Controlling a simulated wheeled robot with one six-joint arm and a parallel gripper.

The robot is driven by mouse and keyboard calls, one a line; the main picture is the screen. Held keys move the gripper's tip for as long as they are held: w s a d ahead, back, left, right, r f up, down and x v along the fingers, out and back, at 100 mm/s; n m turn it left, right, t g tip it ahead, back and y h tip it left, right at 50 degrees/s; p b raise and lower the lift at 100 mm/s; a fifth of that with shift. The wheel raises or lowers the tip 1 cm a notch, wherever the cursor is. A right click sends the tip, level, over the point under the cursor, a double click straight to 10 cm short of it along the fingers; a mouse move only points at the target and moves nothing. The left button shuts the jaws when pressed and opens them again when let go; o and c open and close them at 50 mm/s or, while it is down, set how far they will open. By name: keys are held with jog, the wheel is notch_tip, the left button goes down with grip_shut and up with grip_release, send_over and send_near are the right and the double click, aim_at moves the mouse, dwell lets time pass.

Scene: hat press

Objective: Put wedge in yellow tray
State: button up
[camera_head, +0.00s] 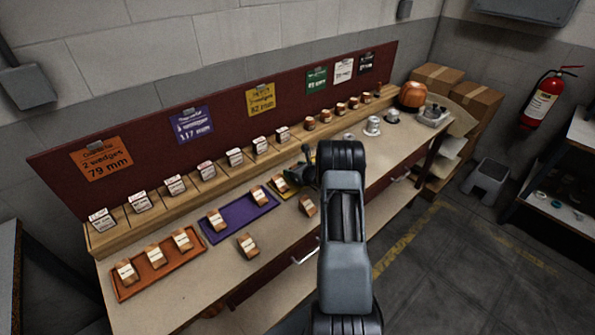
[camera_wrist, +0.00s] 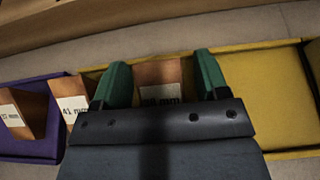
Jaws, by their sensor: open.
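The yellow tray (camera_wrist: 268,90) lies below my gripper in the wrist view; only a bit of it (camera_head: 290,195) shows in the head view. My gripper (camera_wrist: 158,72) is open, its green fingers on either side of an orange-brown wedge (camera_wrist: 158,75) in the left part of the tray. I cannot tell whether the fingers touch it. The gripper bar hides part of its label. Another wedge (camera_wrist: 74,88), marked 41 mm, stands just left of it, near the tray's left end. The tray's right part is empty.
The purple tray (camera_head: 212,235) with wedges adjoins on the left, and the orange tray (camera_head: 160,285) with 3 wedges lies farther left. Loose wedges (camera_head: 248,245) (camera_head: 307,205) sit on the bench front. A row of labelled blocks (camera_head: 175,185) lines the back ledge.

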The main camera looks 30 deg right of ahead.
jog(key=shift+r+p, duration=0.3)
jog(key=b+v, duration=0.1)
jog(key=v, duration=1)
jog(key=shift+f+b, duration=0.25)
jog(key=shift+b, duration=0.1)
jog(key=shift+s+a+r, duration=0.1)
jog(key=shift+s+r, duration=0.15)
jog(key=s+a+r+n+g+y, duration=0.3)
jog(key=a+r+n, duration=0.3)
jog(key=a+n, duration=0.4)
jog(key=s+a+r+n+g+y, duration=0.25)
jog(key=a+r+n+g, duration=0.35)
jog(key=a, duration=0.6)
jog(key=s+a+r+n+h, duration=0.2)
jog(key=s+n+h, duration=0.1)
jog(key=s+n, duration=0.5)
jog(key=s+a+r+n+h, duration=0.2)
jog(key=s+a+n+h, duration=0.1)
jog(key=s+n, duration=0.6)
jog(key=shift+a+n+h, duration=0.3)
jog(key=shift+n+h, duration=0.35)
jog(key=shift+n, duration=0.15)
jog(key=shift+c, duration=0.4)
